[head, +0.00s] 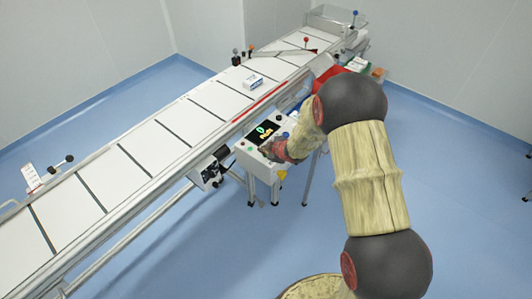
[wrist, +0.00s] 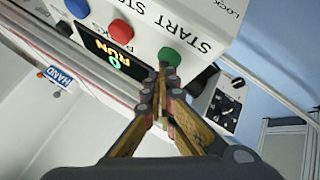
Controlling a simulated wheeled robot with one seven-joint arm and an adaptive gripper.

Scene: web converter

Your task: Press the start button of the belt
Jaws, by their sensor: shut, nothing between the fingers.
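The control box (head: 258,142) stands beside the long belt (head: 150,145). In the wrist view its white panel (wrist: 190,18) appears upside down, with START and STOP lettering. The green button (wrist: 170,57) is by the word START, and a red button (wrist: 120,31) is by STOP. A dark display (wrist: 105,55) shows orange RUN letters and a green figure. My gripper (wrist: 163,72) is shut and empty, its tips right at the green button's near edge. I cannot tell whether they touch it. In the head view, my arm hides part of the box.
A blue button (wrist: 77,8) is on the same panel. A black unit with knobs (wrist: 222,107) sits beside the box. A red part (head: 328,74) is near the far end. Blue floor is clear at right.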

